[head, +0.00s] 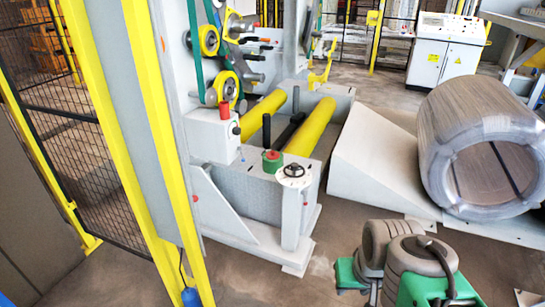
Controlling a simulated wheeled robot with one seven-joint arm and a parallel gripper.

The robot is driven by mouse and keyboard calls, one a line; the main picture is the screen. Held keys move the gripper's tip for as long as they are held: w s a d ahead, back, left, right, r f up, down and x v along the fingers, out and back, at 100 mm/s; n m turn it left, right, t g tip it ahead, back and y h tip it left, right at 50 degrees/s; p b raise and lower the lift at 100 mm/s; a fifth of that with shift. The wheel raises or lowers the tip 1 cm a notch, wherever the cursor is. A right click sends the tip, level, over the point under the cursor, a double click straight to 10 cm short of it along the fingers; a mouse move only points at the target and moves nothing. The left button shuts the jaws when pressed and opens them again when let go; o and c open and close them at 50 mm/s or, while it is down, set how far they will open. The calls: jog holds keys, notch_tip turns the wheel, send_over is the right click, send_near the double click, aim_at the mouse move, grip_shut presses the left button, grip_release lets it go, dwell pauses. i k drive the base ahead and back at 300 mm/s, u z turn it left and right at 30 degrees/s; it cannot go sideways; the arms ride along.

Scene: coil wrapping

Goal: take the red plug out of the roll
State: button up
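A small green roll (267,166) stands on the top of the grey machine frame, near the middle of the view. The red plug (272,155) shows at the top of this roll, sitting in its centre. How deep it sits is hidden. My gripper is not in view. Grey and green parts of what looks like my own arm show at the bottom right, well apart from the roll.
A white dial with a dark knob (294,171) is right beside the roll. A red cylinder (224,110) stands on a white box (210,135) to the left. Yellow rollers (310,126) lie behind. A large wrapped coil (480,105) rests at the right. Yellow posts (150,150) stand at left.

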aim_at(272, 154)
jog(key=z, duration=0.55)
jog(key=k, duration=0.9)
jog(key=z, duration=0.85)
jog(key=i, duration=2.55)
jog(key=u, duration=0.7)
jog(key=i, duration=2.1)
jog(key=u, duration=1.4)
jog(key=i, duration=1.1)
jog(key=u, duration=1.65)
jog(key=i, duration=0.65)
jog(key=u, duration=0.35)
